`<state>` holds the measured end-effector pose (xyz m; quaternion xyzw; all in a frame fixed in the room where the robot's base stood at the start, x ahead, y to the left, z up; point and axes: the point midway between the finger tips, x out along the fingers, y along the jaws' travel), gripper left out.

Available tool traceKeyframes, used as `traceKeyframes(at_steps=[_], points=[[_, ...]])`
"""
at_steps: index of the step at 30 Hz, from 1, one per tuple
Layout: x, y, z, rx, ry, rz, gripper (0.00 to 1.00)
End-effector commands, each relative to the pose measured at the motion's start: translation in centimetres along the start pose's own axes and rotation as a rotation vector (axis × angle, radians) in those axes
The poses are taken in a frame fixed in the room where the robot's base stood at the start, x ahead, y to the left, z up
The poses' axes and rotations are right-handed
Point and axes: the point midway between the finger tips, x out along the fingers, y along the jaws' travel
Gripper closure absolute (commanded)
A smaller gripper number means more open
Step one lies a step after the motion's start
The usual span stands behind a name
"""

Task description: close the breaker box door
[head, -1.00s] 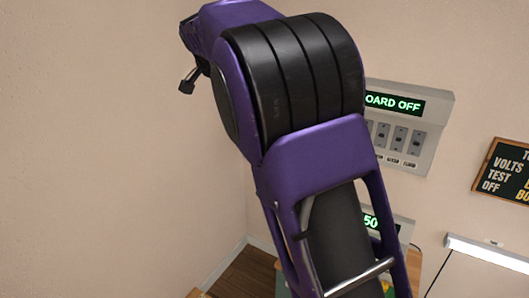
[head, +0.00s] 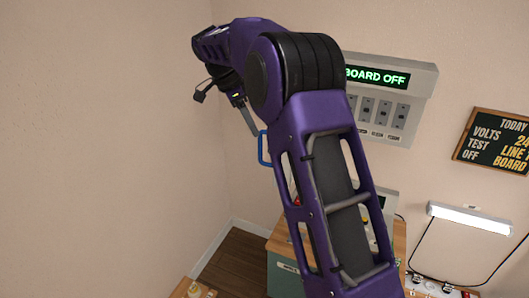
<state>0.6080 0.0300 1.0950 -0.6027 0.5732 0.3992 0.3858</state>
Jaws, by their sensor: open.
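The grey breaker box (head: 427,78) is on the back wall, right of my arm, with a row of switches and a green "BOARD OFF" display. Its left part is hidden behind my arm. A blue handle-like loop (head: 263,148) shows just left of my arm; I cannot tell whether it belongs to the door. No door panel shows clearly. My gripper (head: 238,100) is at the upper left beyond the arm's bend, partly hidden, pointing downward, above and left of the blue loop. It is open, and I see nothing held in it.
A dark sign (head: 497,142) and a lit lamp (head: 470,217) are on the wall at right. A wooden-topped bench (head: 281,243) stands below, partly behind my arm. Bare wall fills the left, with clear floor (head: 238,262) near the corner.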

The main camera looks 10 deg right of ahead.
Motion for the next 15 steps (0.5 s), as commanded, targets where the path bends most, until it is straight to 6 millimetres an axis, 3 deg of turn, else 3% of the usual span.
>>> traceKeyframes(at_steps=[6,15], points=[[5.1,0.1,0.0,-0.001,0.000,0.004,0.53],[9.4,0.0,0.0,-0.001,-0.001,0.001,0.53]])
